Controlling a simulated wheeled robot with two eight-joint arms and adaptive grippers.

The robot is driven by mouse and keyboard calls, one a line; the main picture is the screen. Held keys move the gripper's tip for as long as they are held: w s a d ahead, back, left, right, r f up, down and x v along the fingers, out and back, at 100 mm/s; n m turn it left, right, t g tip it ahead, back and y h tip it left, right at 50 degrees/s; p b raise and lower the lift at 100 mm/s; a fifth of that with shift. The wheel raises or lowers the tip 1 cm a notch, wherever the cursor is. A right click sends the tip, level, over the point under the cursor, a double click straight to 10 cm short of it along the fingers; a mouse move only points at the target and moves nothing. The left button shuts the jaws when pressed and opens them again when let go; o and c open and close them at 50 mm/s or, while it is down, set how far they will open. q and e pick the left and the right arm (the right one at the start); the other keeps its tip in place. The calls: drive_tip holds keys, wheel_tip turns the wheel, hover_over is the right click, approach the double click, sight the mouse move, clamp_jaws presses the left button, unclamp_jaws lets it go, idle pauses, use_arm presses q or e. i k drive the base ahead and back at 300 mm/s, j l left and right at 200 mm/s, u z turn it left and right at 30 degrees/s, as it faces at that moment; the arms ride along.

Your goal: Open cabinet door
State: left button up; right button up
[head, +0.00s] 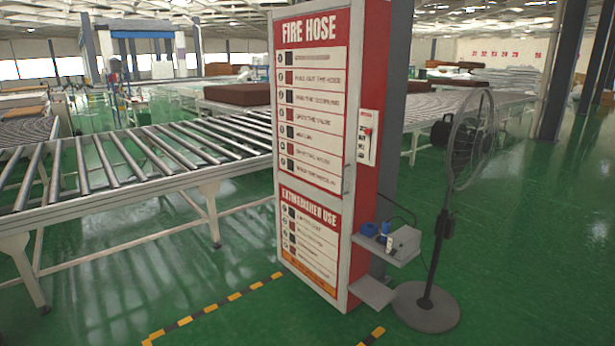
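The cabinet (371,215) is a tall red and white fire hose cabinet standing upright on the green floor, right of the picture's middle. Its front door (309,128) carries a white panel with "FIRE HOSE" and "EXTINGUISHER USE" signs and looks shut. A small handle (349,178) sits on the right edge of the front, about halfway up. Neither of my grippers shows in the head view. The inside of the cabinet is hidden.
A roller conveyor (118,160) runs close along the cabinet's left side. A pedestal fan (428,300) and a small side shelf (390,250) with devices stand to its right. Yellow-black floor tape (210,308) marks the floor in front. The green floor before the cabinet is clear.

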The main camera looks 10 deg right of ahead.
sight(316, 47)
drive_tip(key=i+l+z, duration=0.1)
drive_tip(key=i+l, duration=0.75)
drive_tip(key=i, duration=0.25)
drive_tip(key=l+z, duration=0.05)
